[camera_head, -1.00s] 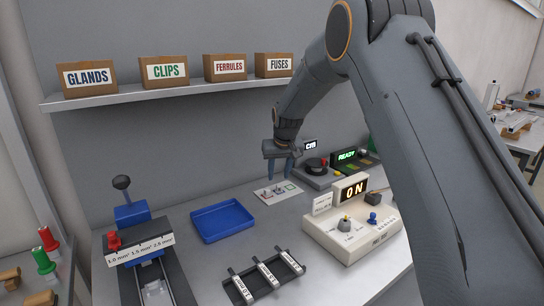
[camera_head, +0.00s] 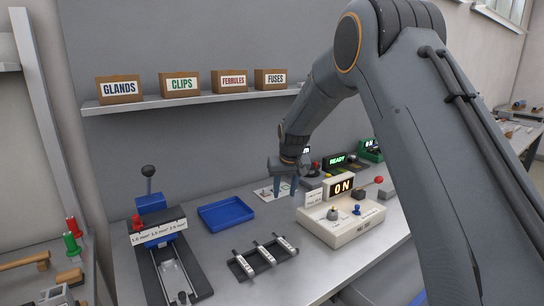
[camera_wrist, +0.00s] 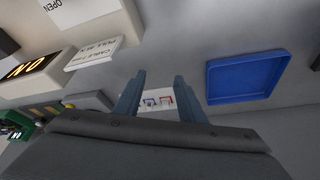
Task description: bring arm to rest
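My gripper (camera_head: 285,187) hangs above the grey bench (camera_head: 215,262) with its fingers pointing down. In the wrist view the gripper (camera_wrist: 157,94) has its two fingers spread apart and nothing between them. Beyond the fingers lies a small white plate (camera_wrist: 158,98) with a blue and a red marking. That plate (camera_head: 264,194) also shows beside the gripper in the head view, partly hidden. My arm reaches in from the right and covers part of the bench's back right.
A blue tray (camera_head: 226,226) is left of my gripper, and a beige control box (camera_head: 341,231) with a lit ON display is right of it. A black rack (camera_head: 264,274) and a blue lever press (camera_head: 152,207) stand nearer. A shelf (camera_head: 200,98) with labelled boxes runs behind.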

